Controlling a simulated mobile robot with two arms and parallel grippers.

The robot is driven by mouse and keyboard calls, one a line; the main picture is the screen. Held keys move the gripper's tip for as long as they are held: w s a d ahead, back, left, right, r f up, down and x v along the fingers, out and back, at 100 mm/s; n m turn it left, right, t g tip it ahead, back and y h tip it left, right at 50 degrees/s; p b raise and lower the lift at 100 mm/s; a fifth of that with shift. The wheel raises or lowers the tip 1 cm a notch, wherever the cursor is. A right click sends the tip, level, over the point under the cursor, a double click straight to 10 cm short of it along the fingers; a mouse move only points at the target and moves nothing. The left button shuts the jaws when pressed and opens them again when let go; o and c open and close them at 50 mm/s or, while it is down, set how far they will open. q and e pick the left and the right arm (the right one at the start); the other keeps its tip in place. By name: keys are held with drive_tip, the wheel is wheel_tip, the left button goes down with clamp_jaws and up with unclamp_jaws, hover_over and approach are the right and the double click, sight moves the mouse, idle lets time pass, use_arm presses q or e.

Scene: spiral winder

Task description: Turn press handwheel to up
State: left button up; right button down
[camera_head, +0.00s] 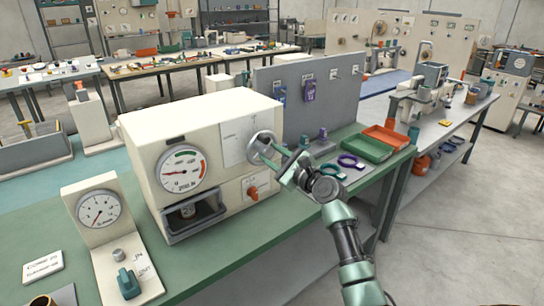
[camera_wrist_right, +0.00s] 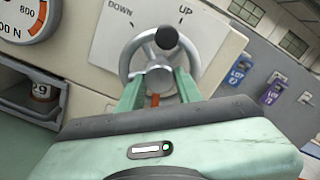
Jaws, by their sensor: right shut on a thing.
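The press handwheel (camera_head: 258,139) is a grey metal ring on the front of the cream press box (camera_head: 215,138). It also shows in the right wrist view (camera_wrist_right: 127,57), with a dark ball knob (camera_wrist_right: 167,38) at its upper rim. The plate behind it reads DOWN at left and UP at right; the knob sits between the words, nearer UP. My right gripper (camera_head: 279,158) is at the wheel, its two green fingers either side of the hub (camera_wrist_right: 158,78) and shut on the wheel. The fingers hide the lower rim. My left gripper is out of view.
The press has a dial gauge (camera_head: 181,169) and an orange switch (camera_head: 253,193). A gauge stand (camera_head: 101,245) is at the left front. Green (camera_head: 366,148) and orange (camera_head: 386,137) trays and purple items lie on the bench to the right.

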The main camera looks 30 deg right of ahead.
drive_tip(key=n+b, duration=0.1)
drive_tip(key=n, duration=0.3)
drive_tip(key=shift+f+n, duration=0.1)
drive_tip(key=shift+n, duration=0.2)
drive_tip(key=n+b, duration=0.1)
drive_tip(key=n, duration=0.3)
drive_tip(key=shift+n+b, duration=0.3)
drive_tip(key=shift+b, duration=0.1)
drive_tip(key=n+b, duration=0.1)
drive_tip(key=n, duration=0.3)
drive_tip(key=shift+n, duration=0.3)
drive_tip(key=n+b, duration=0.1)
drive_tip(key=n, duration=0.3)
drive_tip(key=shift+b, duration=0.35)
drive_tip(key=n, duration=0.6)
drive_tip(key=shift+n, duration=0.4)
drive_tip(key=n, duration=0.3)
drive_tip(key=shift+n, duration=0.3)
drive_tip(key=n+p, duration=0.1)
drive_tip(key=n, duration=0.3)
drive_tip(key=shift+a, duration=0.1)
